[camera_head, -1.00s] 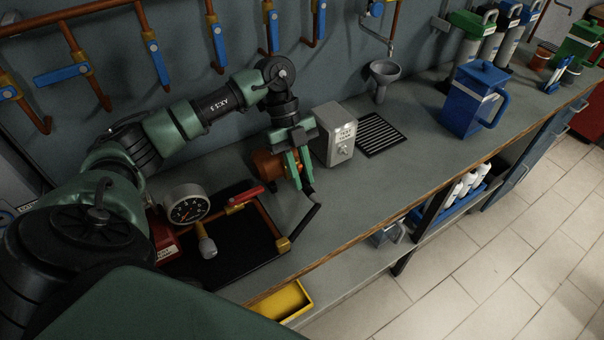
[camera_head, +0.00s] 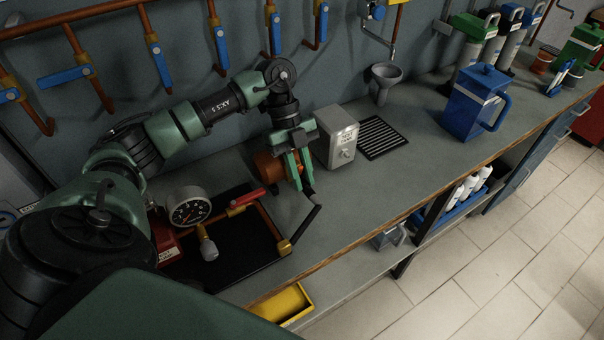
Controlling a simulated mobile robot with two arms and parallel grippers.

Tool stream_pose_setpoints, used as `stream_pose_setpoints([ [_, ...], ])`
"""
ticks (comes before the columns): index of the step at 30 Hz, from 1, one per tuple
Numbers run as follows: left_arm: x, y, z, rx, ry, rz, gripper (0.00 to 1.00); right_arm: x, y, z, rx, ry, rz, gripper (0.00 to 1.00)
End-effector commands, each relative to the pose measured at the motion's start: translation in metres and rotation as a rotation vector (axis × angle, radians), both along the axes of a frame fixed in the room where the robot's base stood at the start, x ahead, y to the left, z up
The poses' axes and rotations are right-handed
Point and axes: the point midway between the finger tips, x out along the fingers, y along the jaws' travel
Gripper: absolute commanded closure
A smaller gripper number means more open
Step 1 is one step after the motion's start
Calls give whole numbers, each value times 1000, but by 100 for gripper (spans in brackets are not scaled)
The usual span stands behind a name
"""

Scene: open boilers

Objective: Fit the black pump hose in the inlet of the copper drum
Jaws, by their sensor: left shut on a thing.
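My left gripper (camera_head: 298,170) has green fingers pointing down at the right side of the copper drum (camera_head: 267,167), on the bench by the wall. It is shut on the black pump hose (camera_head: 306,225). The hose bends below the fingers and runs down to a brass fitting (camera_head: 285,247) at the corner of the pump's black tray (camera_head: 235,262). The fingers cover the drum's right side, so I cannot see the inlet or tell whether the hose end touches it. My right gripper is out of view.
A pressure gauge (camera_head: 189,210) and a red lever (camera_head: 247,198) stand at the pump. A grey box (camera_head: 338,148) stands close right of the gripper, before a black grate (camera_head: 380,136). A blue jug (camera_head: 475,100) stands farther right. The bench front between is clear.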

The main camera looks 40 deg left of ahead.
Motion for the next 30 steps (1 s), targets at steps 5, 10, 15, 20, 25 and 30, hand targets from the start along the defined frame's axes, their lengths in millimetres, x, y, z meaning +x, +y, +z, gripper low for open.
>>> stream_pose_setpoints([
  [5,-1,-1,-1,-2,3,-2,100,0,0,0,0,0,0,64],
  [10,-1,-1,-1,-1,2,-2,56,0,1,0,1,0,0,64],
  [15,0,-1,0,-1,2,-2,56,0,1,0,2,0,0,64],
  [20,0,0,-1,-1,1,0,56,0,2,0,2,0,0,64],
  [25,0,0,0,-1,1,0,56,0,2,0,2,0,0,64],
  [30,0,0,2,0,1,0,56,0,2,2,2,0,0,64],
])
